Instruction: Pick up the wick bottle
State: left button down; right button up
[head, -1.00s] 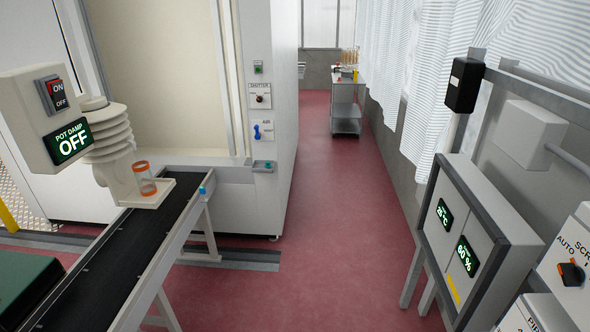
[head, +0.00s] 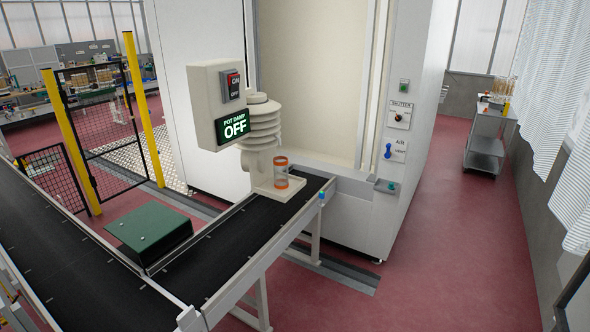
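A small clear bottle with orange bands at its top and bottom (head: 281,172), which looks like the wick bottle, stands upright on a cream ledge (head: 272,192). The ledge juts out over the black conveyor, below a white ribbed shield (head: 262,125). The bottle is small, and no wick can be made out. Neither of my grippers shows in the head view.
The black conveyor (head: 235,245) runs in front of the ledge, with a green box (head: 150,238) beside it. A control box (head: 218,105) reads "POT DAMP OFF". A white cabinet (head: 400,180) stands behind. Red floor (head: 430,270) is clear at right; a trolley (head: 485,140) stands farther back.

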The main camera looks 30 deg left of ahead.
aim_at(280, 163)
jog(key=i+u, duration=0.1)
jog(key=u, duration=0.25)
jog(key=i+l+u, duration=0.1)
jog(key=u, duration=0.3)
jog(key=i+u, duration=0.1)
jog(key=u, duration=0.25)
